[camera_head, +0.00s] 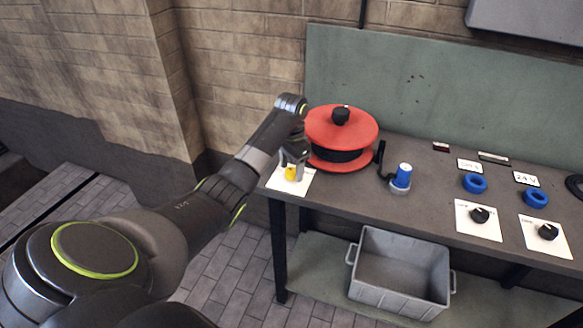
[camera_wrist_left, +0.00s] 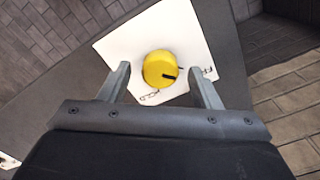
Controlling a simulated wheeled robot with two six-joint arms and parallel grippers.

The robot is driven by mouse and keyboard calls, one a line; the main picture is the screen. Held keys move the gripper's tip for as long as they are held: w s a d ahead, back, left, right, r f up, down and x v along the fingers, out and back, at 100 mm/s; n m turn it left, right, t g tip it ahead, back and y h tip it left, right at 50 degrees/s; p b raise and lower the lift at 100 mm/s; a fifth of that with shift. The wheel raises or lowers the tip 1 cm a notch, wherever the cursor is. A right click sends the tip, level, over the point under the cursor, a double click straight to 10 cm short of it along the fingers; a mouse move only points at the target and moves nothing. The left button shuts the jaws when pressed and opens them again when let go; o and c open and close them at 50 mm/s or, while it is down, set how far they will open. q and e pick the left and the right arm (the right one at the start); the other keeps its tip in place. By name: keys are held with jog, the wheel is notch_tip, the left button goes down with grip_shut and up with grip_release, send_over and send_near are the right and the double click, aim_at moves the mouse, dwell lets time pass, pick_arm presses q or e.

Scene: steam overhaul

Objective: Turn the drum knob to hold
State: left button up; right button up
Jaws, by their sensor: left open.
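The yellow drum knob (camera_head: 290,174) sits on a white label plate (camera_head: 303,184) at the left end of the bench, beside the red drum (camera_head: 343,125). In the left wrist view the knob (camera_wrist_left: 161,69) shows a black pointer mark aimed to the right, with small lettering on the plate (camera_wrist_left: 205,48) that I cannot read surely. My left gripper (camera_wrist_left: 163,86) is open above the knob, its two fingers on either side and apart from it. In the head view the gripper (camera_head: 293,158) partly hides the knob. My right gripper is not in view.
A grey crate (camera_head: 400,270) stands on the shelf below. A brick wall (camera_head: 235,70) rises behind the left end.

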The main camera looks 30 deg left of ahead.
pick_arm(q)
jog(key=shift+f, duration=0.25)
jog(key=c, duration=1)
